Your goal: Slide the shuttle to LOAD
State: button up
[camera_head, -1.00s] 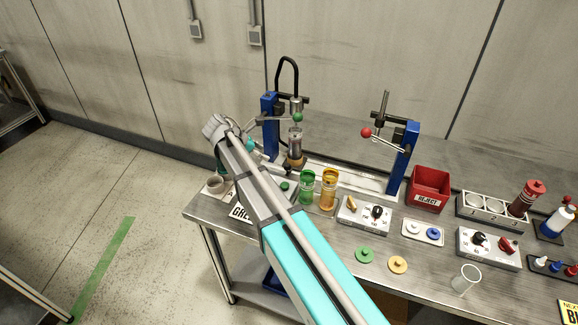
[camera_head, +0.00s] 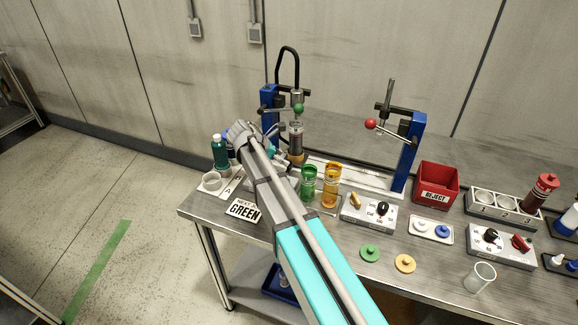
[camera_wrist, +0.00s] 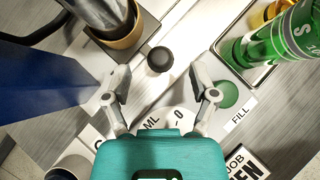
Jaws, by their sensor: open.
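The shuttle's rail (camera_head: 350,176) is a pale track between two blue posts. A clear cylinder (camera_head: 296,138) in a tan collar stands at its left end, under the green-knobbed press; the collar (camera_wrist: 128,38) shows at upper left in the wrist view. A round black knob (camera_wrist: 160,59) rises from the pale track, which runs diagonally there. I cannot tell for sure that it belongs to the shuttle. My gripper (camera_wrist: 160,82) is open and empty, its fingers left and right of the knob and slightly short of it. In the head view my arm hides much of the track's left end.
A green glass (camera_head: 308,184) and an amber glass (camera_head: 331,184) stand close right of my gripper. The left blue post (camera_wrist: 45,84) is close on the other side. A green button (camera_wrist: 228,94) lies beside the FILL label (camera_wrist: 240,114). A red-knobbed lever (camera_head: 370,124) stands at the right post.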

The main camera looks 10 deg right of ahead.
aim_at(288, 160)
jog(key=shift+b+x, duration=0.9)
jog(key=shift+x, duration=0.8)
grip_shut()
